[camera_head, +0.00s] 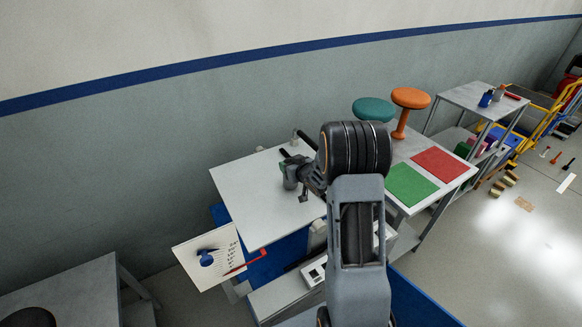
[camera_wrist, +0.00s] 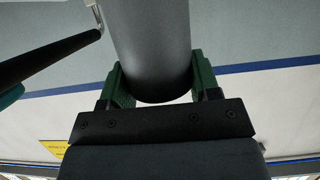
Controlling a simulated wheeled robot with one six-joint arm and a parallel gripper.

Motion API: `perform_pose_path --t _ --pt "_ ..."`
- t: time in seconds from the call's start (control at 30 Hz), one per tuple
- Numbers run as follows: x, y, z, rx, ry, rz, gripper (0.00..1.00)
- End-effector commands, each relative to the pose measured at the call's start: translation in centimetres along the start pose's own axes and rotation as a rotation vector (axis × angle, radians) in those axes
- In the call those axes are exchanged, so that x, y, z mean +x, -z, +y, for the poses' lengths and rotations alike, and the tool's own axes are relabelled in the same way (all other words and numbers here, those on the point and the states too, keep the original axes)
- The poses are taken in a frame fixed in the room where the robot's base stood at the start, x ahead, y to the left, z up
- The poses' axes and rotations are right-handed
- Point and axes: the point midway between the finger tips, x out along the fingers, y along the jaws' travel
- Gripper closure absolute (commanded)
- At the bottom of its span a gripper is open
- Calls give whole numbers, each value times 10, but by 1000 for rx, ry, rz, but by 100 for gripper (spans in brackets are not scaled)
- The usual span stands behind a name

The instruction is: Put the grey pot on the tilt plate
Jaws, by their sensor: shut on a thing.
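My gripper (camera_wrist: 152,88) is shut on the grey pot (camera_wrist: 152,40), a smooth grey cylinder between its green fingers in the wrist view. In the head view the pot (camera_head: 291,183) shows small and dark grey, partly hidden by my gripper. It appears over the right part of a large pale plate (camera_head: 245,190), which looks like the tilt plate. I cannot tell whether the pot touches the plate. My own arm hides the plate's right side.
A pale board (camera_head: 197,272) with dark marks, a blue part and a red bar stands at the plate's front left. A table with a green mat (camera_head: 411,184) and red mat (camera_head: 444,164) is right.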

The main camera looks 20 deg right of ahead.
Motion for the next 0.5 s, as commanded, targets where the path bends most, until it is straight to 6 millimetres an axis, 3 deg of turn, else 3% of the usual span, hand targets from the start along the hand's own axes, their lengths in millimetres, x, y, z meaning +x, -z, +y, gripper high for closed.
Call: perform_pose_path --t 0.13,0.5 --pt "4 -10 0 1 0 1 82" --pt "5 -14 0 0 -1 3 82"
